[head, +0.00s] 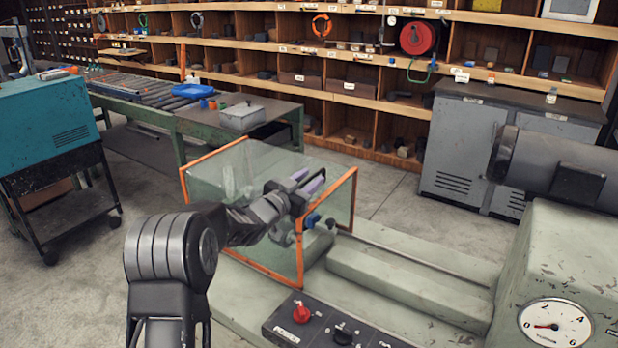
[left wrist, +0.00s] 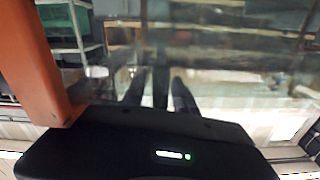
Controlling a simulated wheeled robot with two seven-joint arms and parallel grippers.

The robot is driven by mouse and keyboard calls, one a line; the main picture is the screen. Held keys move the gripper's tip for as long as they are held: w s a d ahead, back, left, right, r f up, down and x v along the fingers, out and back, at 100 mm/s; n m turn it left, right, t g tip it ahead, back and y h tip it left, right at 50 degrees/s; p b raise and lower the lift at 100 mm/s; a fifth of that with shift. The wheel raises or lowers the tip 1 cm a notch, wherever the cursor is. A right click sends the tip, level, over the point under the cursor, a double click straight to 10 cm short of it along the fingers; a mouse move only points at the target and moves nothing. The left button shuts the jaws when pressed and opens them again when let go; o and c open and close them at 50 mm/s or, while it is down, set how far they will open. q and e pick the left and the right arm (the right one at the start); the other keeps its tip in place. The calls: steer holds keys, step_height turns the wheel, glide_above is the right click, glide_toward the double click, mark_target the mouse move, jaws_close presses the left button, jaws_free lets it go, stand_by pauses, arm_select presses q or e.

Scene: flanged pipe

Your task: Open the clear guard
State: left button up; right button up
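The clear guard (head: 235,180) is a see-through box with orange edges, standing over the pale green machine bed in the middle of the head view. My left gripper (head: 314,180) is at the guard's upper right part, its two fingers apart with nothing seen held. I cannot tell whether it touches the guard. In the left wrist view the fingers (left wrist: 158,95) point at a clear, reflecting surface, and an orange edge (left wrist: 45,60) of the guard stands close on the left. A blue part (head: 312,220) shows below the gripper. My right gripper is not in view.
A control panel with a red knob (head: 301,312) is at the front. A grey machine housing with a dial (head: 555,324) stands at the right. A green bench (head: 275,108), a teal cabinet (head: 45,122) and shelves (head: 340,70) are behind. Some floor on the left is clear.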

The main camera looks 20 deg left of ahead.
arm_select(q)
steer(key=shift+c, duration=0.3)
jaws_close()
steer(key=shift+r, duration=0.1)
stand_by(1.0)
